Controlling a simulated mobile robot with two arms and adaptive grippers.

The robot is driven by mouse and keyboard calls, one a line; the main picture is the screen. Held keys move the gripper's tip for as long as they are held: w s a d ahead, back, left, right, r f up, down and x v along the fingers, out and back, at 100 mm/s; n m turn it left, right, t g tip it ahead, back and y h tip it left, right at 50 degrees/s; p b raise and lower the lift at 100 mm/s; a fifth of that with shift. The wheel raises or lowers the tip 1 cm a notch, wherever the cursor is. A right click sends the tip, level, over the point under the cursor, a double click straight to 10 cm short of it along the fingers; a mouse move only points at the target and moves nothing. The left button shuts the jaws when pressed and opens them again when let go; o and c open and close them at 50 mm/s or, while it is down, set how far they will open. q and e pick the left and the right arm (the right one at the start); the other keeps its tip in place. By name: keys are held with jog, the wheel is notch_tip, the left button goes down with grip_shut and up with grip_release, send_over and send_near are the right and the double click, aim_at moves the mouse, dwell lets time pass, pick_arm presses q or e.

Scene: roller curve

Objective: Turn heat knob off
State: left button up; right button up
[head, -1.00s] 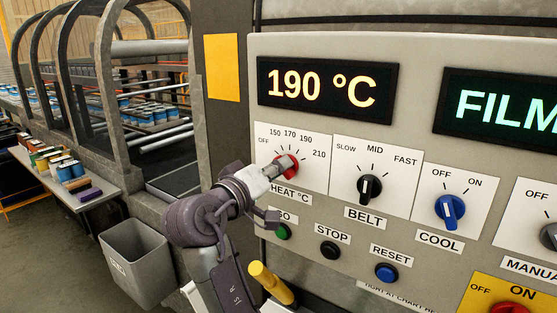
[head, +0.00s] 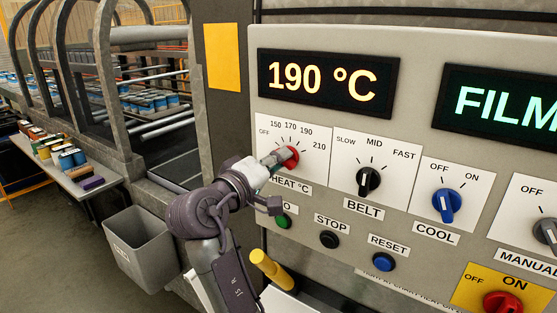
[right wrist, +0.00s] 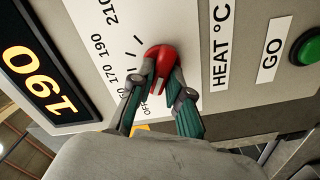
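The red heat knob (head: 291,156) is on a white dial plate (head: 318,172) marked OFF, 150, 170, 190 and 210, above the HEAT °C label. My right gripper (head: 279,158) reaches it from the lower left. In the right wrist view, the fingers of my right gripper (right wrist: 160,82) lie on both sides of the red knob (right wrist: 160,60) and appear to touch it. A white mark shows on the knob between the fingers; which setting it points at is hard to tell. The display (head: 322,82) reads 190 °C. My left gripper is not in view.
The black belt knob (head: 368,181) and blue cool knob (head: 446,203) are to the right. The green GO button (head: 283,221), black STOP button (head: 329,240) and blue RESET button (head: 384,262) sit below. A grey bin (head: 143,248) stands at lower left.

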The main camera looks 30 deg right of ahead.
aim_at(288, 107)
jog(key=o, duration=0.5)
jog(key=shift+c, duration=0.2)
notch_tip(288, 107, up, 10)
jog(key=shift+a+f, duration=0.1)
jog(key=shift+f, duration=0.1)
jog(key=shift+r, duration=0.15)
jog(key=shift+w, duration=0.1)
